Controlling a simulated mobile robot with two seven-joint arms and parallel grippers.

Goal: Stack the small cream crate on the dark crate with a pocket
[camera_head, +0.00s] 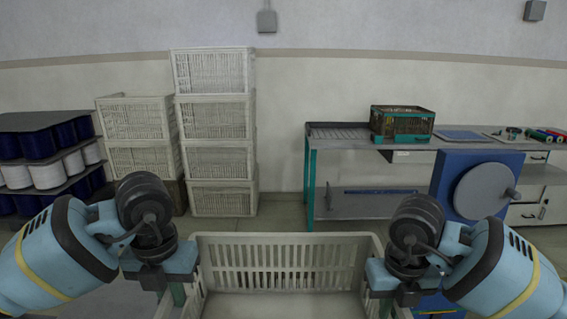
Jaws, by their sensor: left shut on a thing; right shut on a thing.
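A cream slatted crate (285,262) is right in front of me at the bottom of the view. Its far wall and part of its inside show, and it looks empty; its near side is cut off. My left gripper (178,290) is shut on its left side wall, and my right gripper (386,300) is shut on its right side wall. A dark crate with green edges (403,123) stands on the workbench at the back right. A brownish dark thing (178,195) shows low under the shorter cream stack; I cannot tell which is the crate with a pocket.
A tall stack of several cream crates (218,158) stands by the wall, beside a shorter stack (135,118). A rack of dark and white spools (45,160) is at far left. The workbench (345,145) and a blue panel with a grey disc (483,190) stand at right.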

